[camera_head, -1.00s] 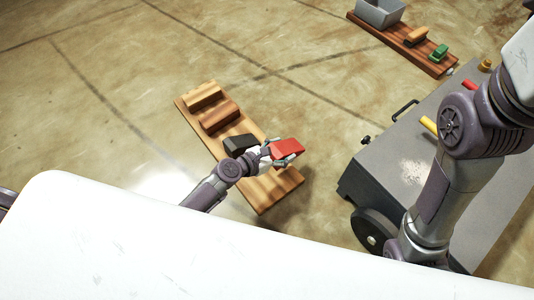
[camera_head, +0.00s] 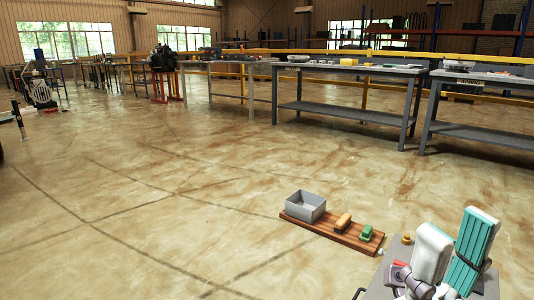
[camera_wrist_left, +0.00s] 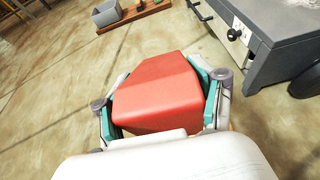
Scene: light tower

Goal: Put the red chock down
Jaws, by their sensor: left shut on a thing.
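The red chock (camera_wrist_left: 158,92) is a red block with a sloped top, held between the teal-padded fingers of my left gripper (camera_wrist_left: 163,100) in the left wrist view. It is up off the floor. The left gripper and red chock are out of the head view. My right gripper (camera_head: 452,256) is at the lower right of the head view, with its white and teal fingers apart and nothing seen between them.
A wooden board (camera_head: 325,231) on the floor carries a grey bin (camera_head: 305,207), an orange-brown block (camera_head: 343,221) and a green block (camera_head: 366,232). A grey cart (camera_wrist_left: 280,45) stands at right. Workbenches (camera_head: 345,110) line the back. Open floor lies at left.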

